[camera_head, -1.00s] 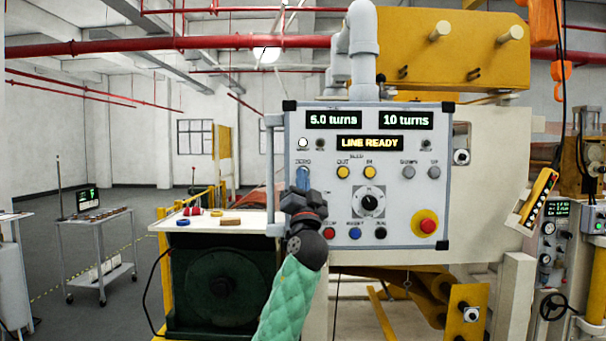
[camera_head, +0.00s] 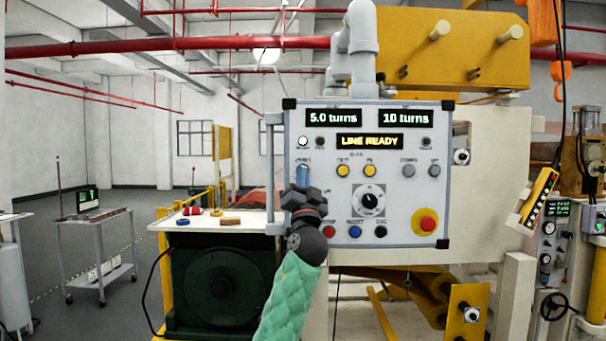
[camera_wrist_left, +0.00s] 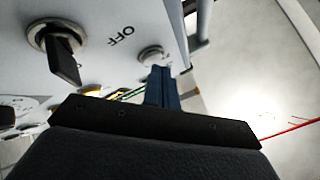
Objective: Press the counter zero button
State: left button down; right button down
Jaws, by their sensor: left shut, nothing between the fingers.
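The grey control panel (camera_head: 290,135) faces me. Its counter display (camera_head: 333,118) reads 5.0 turns. My left gripper (camera_head: 303,171) is shut and empty, its blue fingertips over the spot just below the small label at the panel's left side, where they cover the zero button in the head view. In the left wrist view, the blue fingers (camera_wrist_left: 162,80) point at a round grey button (camera_wrist_left: 151,54), and the tips are right by its edge. I cannot tell whether they touch it. My right gripper is not in view.
A second display (camera_head: 406,119) reads 10 turns. Yellow buttons (camera_head: 343,171), a black rotary knob (camera_head: 369,200) and a red emergency stop (camera_head: 426,223) lie to the right. A key switch (camera_wrist_left: 58,48) stands out close to the fingers. A grey handle (camera_head: 271,165) runs along the panel's left edge.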

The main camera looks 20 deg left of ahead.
pick_arm(q)
jog(key=shift+w+a+r+b, duration=0.1)
jog(key=shift+w+a+b, duration=0.05)
jog(key=shift+w+b, duration=0.25)
dwell(1.1)
jog(key=shift+s, duration=0.15)
jog(key=shift+s+d, duration=0.25)
jog(key=shift+s, duration=0.4)
jog(key=shift+s+d+p, duration=0.15)
jog(key=shift+s+d, duration=0.1)
jog(key=shift+s, duration=0.55)
jog(key=shift+s+d+p, duration=0.15)
jog(key=shift+s+d, duration=0.05)
jog(key=shift+s, duration=0.65)
jog(key=shift+s+d+p, duration=0.15)
jog(key=shift+s+d, duration=0.1)
jog(key=shift+s, duration=0.55)
